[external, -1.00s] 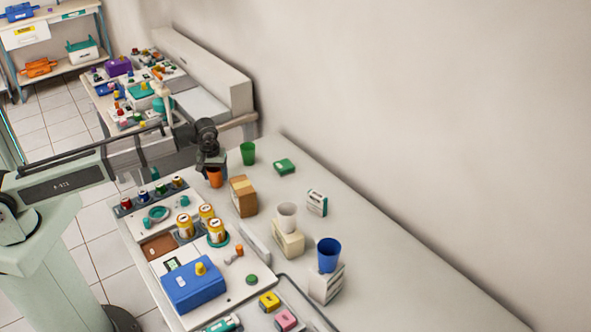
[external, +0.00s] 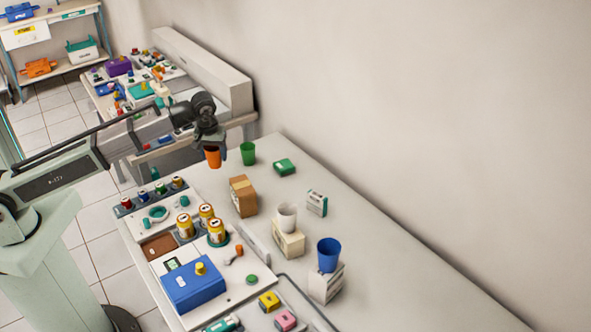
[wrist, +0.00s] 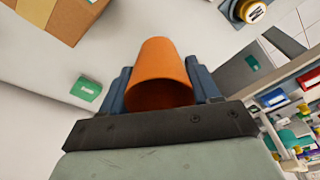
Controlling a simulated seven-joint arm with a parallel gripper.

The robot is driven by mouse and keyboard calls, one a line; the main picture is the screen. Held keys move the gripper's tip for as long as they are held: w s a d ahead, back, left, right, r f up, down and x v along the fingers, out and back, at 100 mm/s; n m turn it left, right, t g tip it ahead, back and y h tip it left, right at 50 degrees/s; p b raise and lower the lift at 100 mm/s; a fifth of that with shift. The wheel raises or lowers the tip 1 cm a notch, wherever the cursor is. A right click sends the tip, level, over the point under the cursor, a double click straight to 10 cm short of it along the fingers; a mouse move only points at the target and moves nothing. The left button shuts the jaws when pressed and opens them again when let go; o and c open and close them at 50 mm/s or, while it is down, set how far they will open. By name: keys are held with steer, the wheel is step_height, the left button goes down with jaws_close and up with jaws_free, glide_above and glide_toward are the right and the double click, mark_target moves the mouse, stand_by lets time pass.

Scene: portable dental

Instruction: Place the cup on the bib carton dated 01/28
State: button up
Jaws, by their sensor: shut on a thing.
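An orange cup (external: 213,158) is held in my gripper (external: 211,148) above the far part of the table. In the wrist view the cup (wrist: 160,75) sits between the two fingers of my gripper (wrist: 160,92), which are shut on its sides. A brown carton (external: 243,196) stands on the table, nearer the camera than the cup. A pale carton (external: 288,239) bears a white cup (external: 287,216). Another pale carton (external: 326,284) bears a blue cup (external: 329,254). A small white carton (external: 317,202) stands to the right. I cannot read dates on any carton.
A green cup (external: 248,153) stands close to the right of the held cup. Several yellow-labelled jars and a blue box (external: 193,287) occupy the left side. The table's right strip (external: 400,270) is clear.

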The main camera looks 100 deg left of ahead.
steer(key=w+d+r, duration=0.8)
steer(key=w+r, duration=0.1)
steer(key=w, duration=0.2)
glide_above(243, 183)
steer(key=shift+m, duration=0.3)
steer(key=shift+d+f, duration=0.15)
steer(key=shift+f, duration=2.2)
steer(key=shift+d+f, duration=0.15)
steer(key=shift+f, duration=2.15)
steer(key=shift+f, duration=0.1)
steer(key=o, duration=1)
steer(key=r, duration=0.4)
steer(key=d+r, duration=0.1)
steer(key=r, duration=0.7)
steer(key=shift+d, duration=0.35)
